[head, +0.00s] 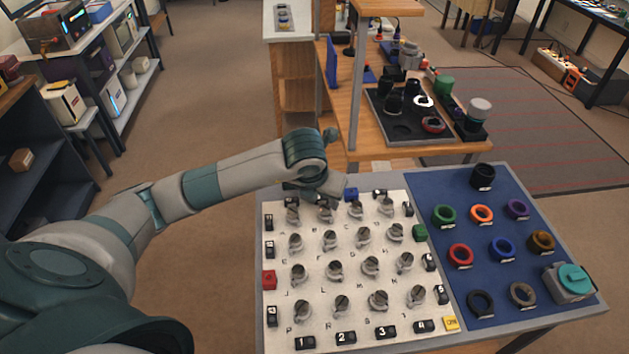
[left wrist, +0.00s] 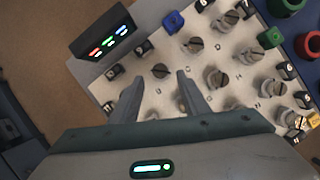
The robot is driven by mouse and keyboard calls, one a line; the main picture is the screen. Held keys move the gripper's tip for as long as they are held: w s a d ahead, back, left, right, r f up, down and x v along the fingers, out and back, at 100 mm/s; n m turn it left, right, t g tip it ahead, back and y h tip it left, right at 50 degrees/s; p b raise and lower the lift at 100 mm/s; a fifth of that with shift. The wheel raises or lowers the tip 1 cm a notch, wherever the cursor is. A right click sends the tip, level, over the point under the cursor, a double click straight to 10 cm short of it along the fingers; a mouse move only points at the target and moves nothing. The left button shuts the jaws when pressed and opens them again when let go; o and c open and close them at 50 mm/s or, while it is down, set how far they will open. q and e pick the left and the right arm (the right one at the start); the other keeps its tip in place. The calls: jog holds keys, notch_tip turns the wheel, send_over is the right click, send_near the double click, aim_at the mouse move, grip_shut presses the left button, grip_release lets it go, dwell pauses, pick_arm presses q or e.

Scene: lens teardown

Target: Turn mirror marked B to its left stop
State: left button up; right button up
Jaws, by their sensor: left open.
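The mirror marked B (head: 325,212) is a grey knob-like mount in the far row of the white panel (head: 310,252), second from the left. In the left wrist view, the mirror that appears to be B (left wrist: 160,72) shows a dark slot across its top and lies between and a little beyond my fingertips. My left gripper (left wrist: 160,80) is open and empty, with a finger on either side of that mirror. In the head view my left gripper (head: 328,190) is above the panel's far edge, its fingers partly hidden. Contact cannot be told.
Several similar mirrors stand close by, including C (head: 355,210). A blue block (head: 351,194) and small black tags line the panel's edge. A dark box with lit bars (left wrist: 108,38) stands beyond the panel. A blue mat (head: 470,275) with coloured rings lies to the right.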

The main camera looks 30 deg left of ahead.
pick_arm(q)
jog(key=b+v, duration=0.1)
jog(key=v, duration=1.1)
jog(key=shift+r, duration=0.2)
pick_arm(e)
jog(key=shift+t, duration=0.7)
jog(key=w, duration=0.1)
jog(key=w+a, duration=0.1)
jog(key=w, duration=0.1)
jog(key=w+a, duration=0.1)
jog(key=shift+w+f, duration=0.1)
jog(key=shift+w, duration=0.25)
jog(key=shift+w, duration=0.2)
